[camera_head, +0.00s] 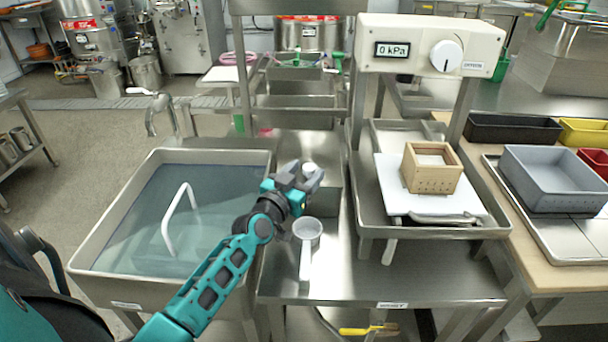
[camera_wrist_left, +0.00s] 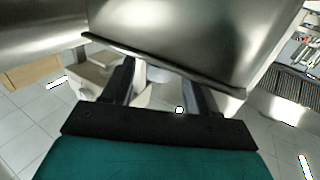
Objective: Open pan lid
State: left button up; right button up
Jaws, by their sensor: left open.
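A shiny flat steel surface, which looks like the pan lid (camera_head: 308,146), lies between the water basin and the press stand in the head view. A small white knob (camera_head: 309,168) shows beside my left gripper (camera_head: 312,178). The gripper is open and reaches over the steel from the left; I cannot tell whether it touches the knob. In the left wrist view a broad steel sheet with a dark edge (camera_wrist_left: 170,68) crosses ahead of the open fingers (camera_wrist_left: 160,88). A pale rounded thing shows between them, partly hidden. My right gripper is not in view.
A basin of water (camera_head: 150,215) with a white handle stands left. A white ladle (camera_head: 306,240) lies on the steel bench in front of my gripper. A wooden box mould (camera_head: 431,168) sits on a white board under the pressure gauge (camera_head: 430,48).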

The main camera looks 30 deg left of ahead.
pick_arm(q)
grip_shut()
dwell(0.5)
